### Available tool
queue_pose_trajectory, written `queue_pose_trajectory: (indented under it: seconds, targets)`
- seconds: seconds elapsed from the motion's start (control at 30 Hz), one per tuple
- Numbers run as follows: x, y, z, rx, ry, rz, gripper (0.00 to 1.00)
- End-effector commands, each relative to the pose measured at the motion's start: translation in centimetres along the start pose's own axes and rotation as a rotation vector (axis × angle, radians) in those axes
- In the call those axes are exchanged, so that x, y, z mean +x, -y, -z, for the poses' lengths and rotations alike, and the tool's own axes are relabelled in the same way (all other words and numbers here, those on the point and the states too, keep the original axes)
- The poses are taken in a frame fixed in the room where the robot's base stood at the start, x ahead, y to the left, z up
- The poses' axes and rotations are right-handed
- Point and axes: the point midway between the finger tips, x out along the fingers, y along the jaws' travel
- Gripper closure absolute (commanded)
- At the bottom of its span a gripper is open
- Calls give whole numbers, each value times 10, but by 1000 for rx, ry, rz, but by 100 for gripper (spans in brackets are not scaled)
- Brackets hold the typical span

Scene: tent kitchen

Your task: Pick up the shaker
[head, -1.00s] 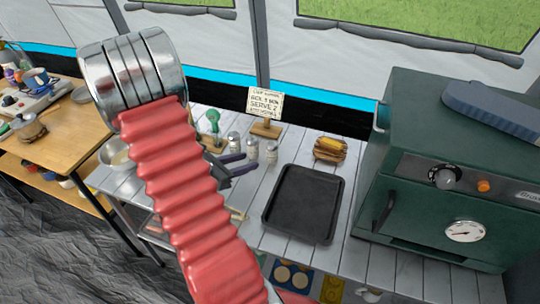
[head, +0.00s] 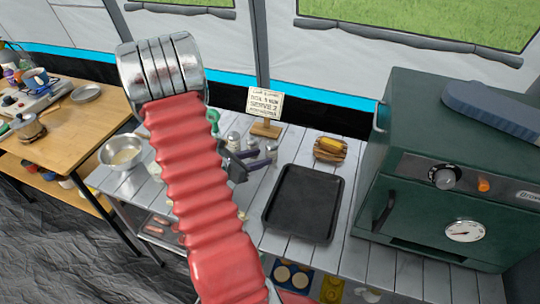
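Several small glass shakers with metal caps stand in a row on the grey slatted table. The left shaker (head: 233,139) stands just right of my arm, the middle shaker (head: 252,142) is partly hidden behind my gripper, and the right shaker (head: 271,150) stands by the fingertips. My gripper (head: 264,157) has dark purple-grey fingers pointing right, with a gap between them. It is open, close to the middle and right shakers. I cannot tell whether a shaker stands between the fingers.
A black tray (head: 303,203) lies right of the shakers, with a hot dog on a board (head: 329,149) behind it. A sign (head: 265,112) stands behind them. A green oven (head: 450,170) blocks the right. A metal bowl (head: 122,152) is left of my arm.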

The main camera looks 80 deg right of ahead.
Motion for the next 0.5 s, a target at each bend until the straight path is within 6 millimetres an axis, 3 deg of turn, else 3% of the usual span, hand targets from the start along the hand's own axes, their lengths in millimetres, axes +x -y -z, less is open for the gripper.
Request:
queue_pose_trajectory:
  seconds: [0.3,0.5]
  targets:
    - [38,0,-1,1,-1,2,62]
    - [43,-1,-1,0,-1,-1,62]
